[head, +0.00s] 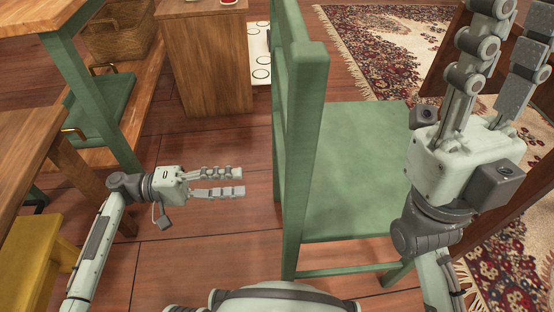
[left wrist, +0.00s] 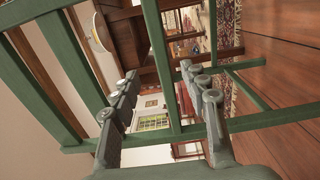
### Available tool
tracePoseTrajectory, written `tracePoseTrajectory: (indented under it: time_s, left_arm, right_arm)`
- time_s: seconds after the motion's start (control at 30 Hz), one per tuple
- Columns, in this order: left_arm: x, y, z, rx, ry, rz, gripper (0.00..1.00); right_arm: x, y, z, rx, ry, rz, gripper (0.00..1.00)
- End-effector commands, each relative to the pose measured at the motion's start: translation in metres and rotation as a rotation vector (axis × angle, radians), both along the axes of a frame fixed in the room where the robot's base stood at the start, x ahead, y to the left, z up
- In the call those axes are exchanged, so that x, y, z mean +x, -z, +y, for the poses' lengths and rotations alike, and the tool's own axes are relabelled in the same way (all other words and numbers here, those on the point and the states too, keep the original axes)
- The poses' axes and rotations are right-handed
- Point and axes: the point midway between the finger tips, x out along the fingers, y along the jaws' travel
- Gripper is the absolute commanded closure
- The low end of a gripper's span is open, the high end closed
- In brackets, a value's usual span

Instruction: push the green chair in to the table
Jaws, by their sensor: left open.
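The green chair (head: 360,150) stands on the floor right of centre in the head view, its tall back on the left side and its seat to the right. My left gripper (head: 243,183) is open and empty, left of the chair's back, with a gap of floor showing between. In the left wrist view the chair's green bars (left wrist: 160,70) show beyond and between the open fingers. My right gripper (head: 515,12) is raised in front of the chair's right side, fingers up and apart, hiding part of it. A wooden table (head: 25,140) stands at the left edge; I cannot tell whether it is the chair's.
A yellow stool (head: 30,260) is at the lower left. A green-legged shelf unit (head: 90,90) with a wicker basket (head: 120,30) stands at the upper left. A wooden cabinet (head: 205,65) is at the back. A patterned rug (head: 390,45) lies behind the chair.

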Motion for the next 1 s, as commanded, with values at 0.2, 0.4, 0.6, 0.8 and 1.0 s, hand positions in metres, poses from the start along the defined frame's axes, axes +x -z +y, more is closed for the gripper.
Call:
tracePoseTrajectory:
  time_s: [0.2, 0.4, 0.6, 0.8, 1.0]
  left_arm:
    - [0.009, -0.002, -0.056, -0.002, 0.001, -0.001, 0.55]
    - [0.014, -0.001, -0.094, -0.001, 0.001, -0.001, 0.55]
    - [0.017, 0.000, -0.112, 0.001, 0.000, -0.001, 0.55]
    - [0.018, 0.000, -0.114, 0.002, -0.001, -0.001, 0.55]
    - [0.018, 0.000, -0.114, 0.002, -0.001, -0.001, 0.66]
  right_arm:
    - [0.000, 0.000, -0.001, 0.008, 0.001, 0.015, 0.68]
    - [-0.001, 0.001, -0.001, 0.011, 0.002, 0.018, 0.68]
    - [-0.001, 0.001, -0.001, 0.011, 0.002, 0.018, 0.68]
    - [-0.001, 0.001, -0.001, 0.011, 0.001, 0.018, 0.68]
    - [-0.001, 0.001, -0.001, 0.011, 0.001, 0.018, 0.68]
